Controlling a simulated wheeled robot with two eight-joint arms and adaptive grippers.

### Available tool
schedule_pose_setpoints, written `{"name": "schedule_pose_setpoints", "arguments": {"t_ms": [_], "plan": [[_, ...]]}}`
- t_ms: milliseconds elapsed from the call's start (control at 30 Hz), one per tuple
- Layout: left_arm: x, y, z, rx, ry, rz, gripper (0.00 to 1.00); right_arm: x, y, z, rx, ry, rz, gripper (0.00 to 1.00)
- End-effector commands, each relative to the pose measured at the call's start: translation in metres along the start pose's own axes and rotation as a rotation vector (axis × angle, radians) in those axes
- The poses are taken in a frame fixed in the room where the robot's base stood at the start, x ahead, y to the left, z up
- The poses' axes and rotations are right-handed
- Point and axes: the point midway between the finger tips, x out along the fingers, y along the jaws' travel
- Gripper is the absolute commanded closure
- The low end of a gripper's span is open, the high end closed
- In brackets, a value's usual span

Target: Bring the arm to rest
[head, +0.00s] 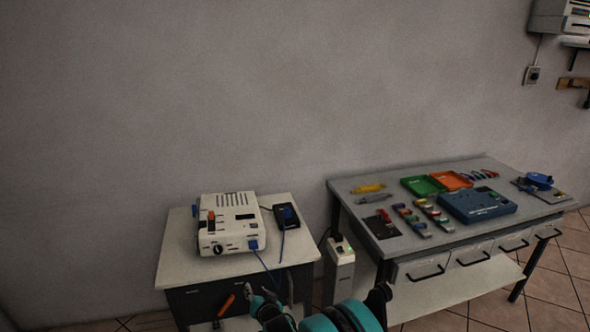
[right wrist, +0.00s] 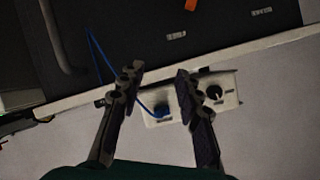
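My right gripper (head: 260,292) is low in the head view, in front of the small cabinet's front. In the right wrist view my right gripper (right wrist: 158,76) has its two dark fingers apart with nothing held between the tips. Beyond them is the white device (head: 230,226), with its knob (right wrist: 213,93) and a blue plug (right wrist: 161,111) in its front. A blue cable (head: 264,265) hangs from the plug over the cabinet's edge. In the right wrist view the cable (right wrist: 97,50) passes behind the left-hand finger; whether it touches is unclear. My left gripper is not visible.
The white device and a dark handheld unit (head: 287,216) are on the small cabinet (head: 180,255). A grey workbench (head: 350,200) at right holds trays, tools and a blue case (head: 478,205). A white box (head: 339,262) stands between them.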

Motion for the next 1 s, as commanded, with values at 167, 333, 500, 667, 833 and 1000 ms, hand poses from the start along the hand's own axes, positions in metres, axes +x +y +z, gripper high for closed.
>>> {"name": "schedule_pose_setpoints", "arguments": {"t_ms": [167,333,500,667,833,1000], "plan": [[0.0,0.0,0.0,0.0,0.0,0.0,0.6,-0.065,0.025,-0.07,-0.056,-0.041,0.107,0.66],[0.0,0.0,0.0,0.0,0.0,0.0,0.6,-0.137,0.051,-0.111,-0.107,-0.093,0.196,0.66],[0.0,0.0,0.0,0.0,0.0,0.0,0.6,-0.217,0.079,-0.129,-0.152,-0.156,0.276,0.66],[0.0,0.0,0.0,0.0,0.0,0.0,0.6,-0.293,0.104,-0.125,-0.188,-0.221,0.34,0.66],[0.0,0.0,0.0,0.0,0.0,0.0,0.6,-0.368,0.128,-0.101,-0.223,-0.298,0.396,0.66],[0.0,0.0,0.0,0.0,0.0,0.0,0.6,-0.423,0.145,-0.069,-0.246,-0.365,0.432,0.66]]}}
